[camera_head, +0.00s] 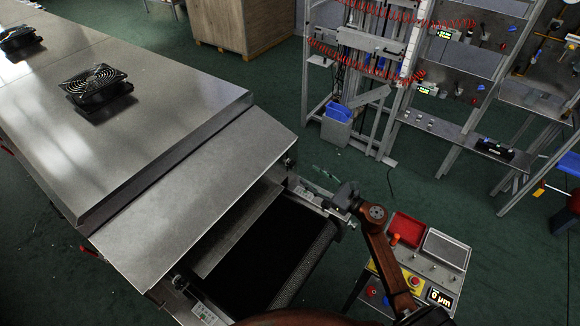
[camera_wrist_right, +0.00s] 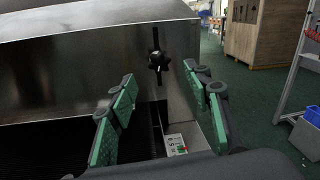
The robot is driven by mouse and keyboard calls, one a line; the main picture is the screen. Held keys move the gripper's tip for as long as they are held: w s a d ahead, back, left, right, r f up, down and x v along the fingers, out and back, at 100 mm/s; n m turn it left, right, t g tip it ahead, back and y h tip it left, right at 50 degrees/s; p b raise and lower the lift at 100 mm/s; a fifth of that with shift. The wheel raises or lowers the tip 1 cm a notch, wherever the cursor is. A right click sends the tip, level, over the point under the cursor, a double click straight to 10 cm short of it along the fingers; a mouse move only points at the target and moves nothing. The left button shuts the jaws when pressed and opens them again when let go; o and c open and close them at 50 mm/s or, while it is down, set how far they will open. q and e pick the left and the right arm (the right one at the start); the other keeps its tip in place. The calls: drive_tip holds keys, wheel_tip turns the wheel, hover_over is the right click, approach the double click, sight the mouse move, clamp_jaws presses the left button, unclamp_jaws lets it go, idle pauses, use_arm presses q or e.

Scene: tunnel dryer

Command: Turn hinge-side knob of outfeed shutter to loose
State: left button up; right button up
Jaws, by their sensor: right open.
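The outfeed shutter (camera_head: 190,215) is a sloped metal panel over the dark belt opening. A small dark knob (camera_head: 290,162) sits at its right edge, and another dark knob (camera_head: 178,282) sits at its lower left edge. In the right wrist view a black lobed knob (camera_wrist_right: 157,61) stands on a dark vertical stem or slot against the metal end. I cannot tell which knob is hinge-side. My right gripper (camera_head: 322,180) is by the right knob. In its wrist view the gripper (camera_wrist_right: 160,75) is open and empty, its green-padded fingers either side of the knob's line, apart from it. My left gripper is out of view.
A white label (camera_wrist_right: 176,144) with green and red marks lies below the knob. A control box (camera_head: 440,272) with a red tray (camera_head: 405,229) stands right of the outfeed. A metal rack (camera_head: 375,75) stands behind. Green floor right of the dryer is partly clear.

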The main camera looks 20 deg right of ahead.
sight(294, 165)
drive_tip(key=x, duration=0.8)
drive_tip(key=shift+w+a+f+p, duration=0.2)
drive_tip(key=shift+a+f+p, duration=0.05)
drive_tip(key=shift+f+p, duration=0.1)
drive_tip(key=shift+d+r, duration=0.1)
drive_tip(key=c, duration=1.1)
